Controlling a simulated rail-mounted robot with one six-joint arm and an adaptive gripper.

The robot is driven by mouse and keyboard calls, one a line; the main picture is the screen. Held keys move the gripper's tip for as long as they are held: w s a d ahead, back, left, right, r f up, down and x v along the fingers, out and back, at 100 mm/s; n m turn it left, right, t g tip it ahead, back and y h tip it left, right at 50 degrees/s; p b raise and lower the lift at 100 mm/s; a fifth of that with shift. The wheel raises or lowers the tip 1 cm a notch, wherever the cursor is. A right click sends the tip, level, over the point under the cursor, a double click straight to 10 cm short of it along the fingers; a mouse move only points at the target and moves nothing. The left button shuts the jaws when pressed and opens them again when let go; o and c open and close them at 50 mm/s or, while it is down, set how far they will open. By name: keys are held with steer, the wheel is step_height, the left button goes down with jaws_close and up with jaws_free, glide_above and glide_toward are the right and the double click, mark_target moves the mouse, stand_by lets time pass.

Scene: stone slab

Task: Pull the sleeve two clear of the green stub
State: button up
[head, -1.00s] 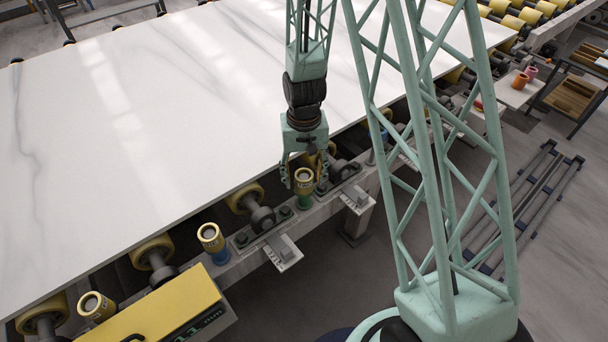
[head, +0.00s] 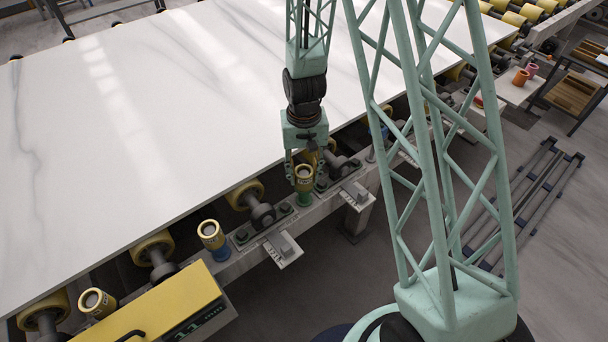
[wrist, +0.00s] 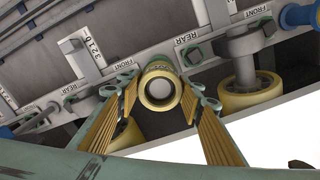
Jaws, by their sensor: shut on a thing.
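A yellow sleeve (head: 304,177) sits upright on the green stub (head: 304,199) on the frame rail in the head view. The stub's green base shows below the sleeve. My gripper (head: 304,178) reaches down over the sleeve, with its fingers on both sides. In the wrist view the sleeve's open round end (wrist: 160,88) lies between the two fingertips of my gripper (wrist: 160,92), which are shut on it. A pale stub top shows inside the sleeve. Whether this sleeve is marked two is too small to read.
Another yellow sleeve (head: 211,235) stands on a blue stub (head: 221,254) to the left. A third (head: 97,303) is at lower left, near a yellow box (head: 165,305). The white slab (head: 180,110) lies on rollers behind my gripper. Bearing blocks flank the stub.

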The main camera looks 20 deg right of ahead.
steer(key=shift+r+p, duration=1.75)
steer(key=shift+r, duration=1.8)
steer(key=shift+r+p, duration=1.45)
steer(key=shift+r, duration=1.5)
steer(key=w+f+n+p, duration=0.1)
steer(key=w+n+p, duration=0.1)
steer(key=w, duration=0.7)
steer(key=shift+f+p, duration=0.25)
steer(key=shift+p, duration=0.5)
steer(key=shift+w, duration=0.1)
